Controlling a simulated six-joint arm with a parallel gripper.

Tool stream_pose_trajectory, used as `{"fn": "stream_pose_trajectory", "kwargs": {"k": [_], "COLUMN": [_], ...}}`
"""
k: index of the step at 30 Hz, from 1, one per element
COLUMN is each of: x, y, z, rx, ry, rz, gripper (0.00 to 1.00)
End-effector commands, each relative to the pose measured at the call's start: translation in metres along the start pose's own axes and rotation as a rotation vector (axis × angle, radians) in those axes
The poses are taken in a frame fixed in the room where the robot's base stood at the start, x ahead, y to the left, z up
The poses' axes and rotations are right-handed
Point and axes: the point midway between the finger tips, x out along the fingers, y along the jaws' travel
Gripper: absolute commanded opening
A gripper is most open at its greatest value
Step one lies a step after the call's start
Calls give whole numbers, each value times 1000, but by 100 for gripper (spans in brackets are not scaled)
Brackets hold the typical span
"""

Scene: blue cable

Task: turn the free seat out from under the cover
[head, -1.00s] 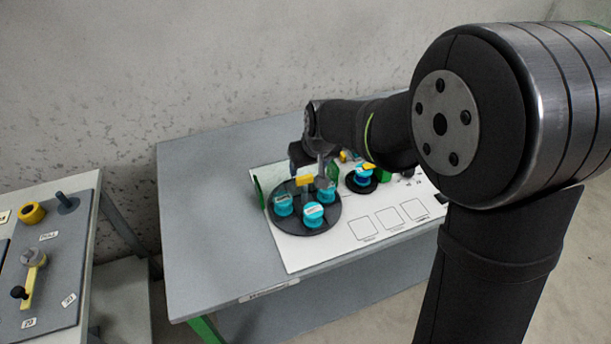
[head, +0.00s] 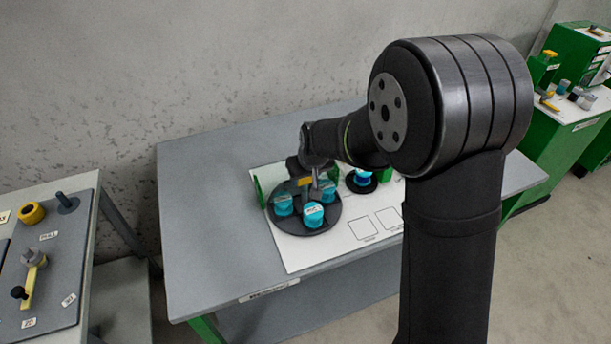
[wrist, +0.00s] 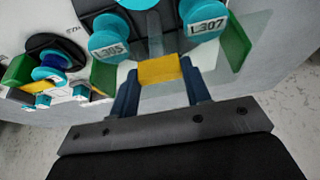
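A dark round turntable (head: 287,226) carries several blue spools, including one at its front (head: 313,215). In the wrist view, two spools read L305 (wrist: 110,48) and L307 (wrist: 206,27). A clear cover with green ends (wrist: 237,45) stands by the turntable's far side. A yellow block (wrist: 159,69) lies between the cover's ends; it also shows in the head view (head: 305,182). My gripper (wrist: 160,70) has its fingers apart, one on each side of the yellow block; contact cannot be told. I cannot make out the free seat.
A small dark disc (head: 361,184) with a blue spool stands to the right on the white board (head: 300,260). Marked squares lie at the board's front right. The grey table (head: 200,210) is clear on the left. Another bench with a yellow lever (head: 29,286) stands far left.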

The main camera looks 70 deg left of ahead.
Motion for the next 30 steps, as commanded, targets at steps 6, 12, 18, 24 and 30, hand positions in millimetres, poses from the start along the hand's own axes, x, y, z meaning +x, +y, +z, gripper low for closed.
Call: {"fn": "stream_pose_trajectory", "kwargs": {"k": [6, 12, 18, 24, 30], "x": [0, 0, 0, 0, 0], "y": [0, 0, 1, 2, 2], "z": [0, 0, 0, 0, 0], "rx": [0, -9, -48, -122, -213], "ry": [0, 0, -1, -1, 0], "rz": [0, -3, -20, -50, -88], "gripper": [3, 3, 3, 3, 3]}}
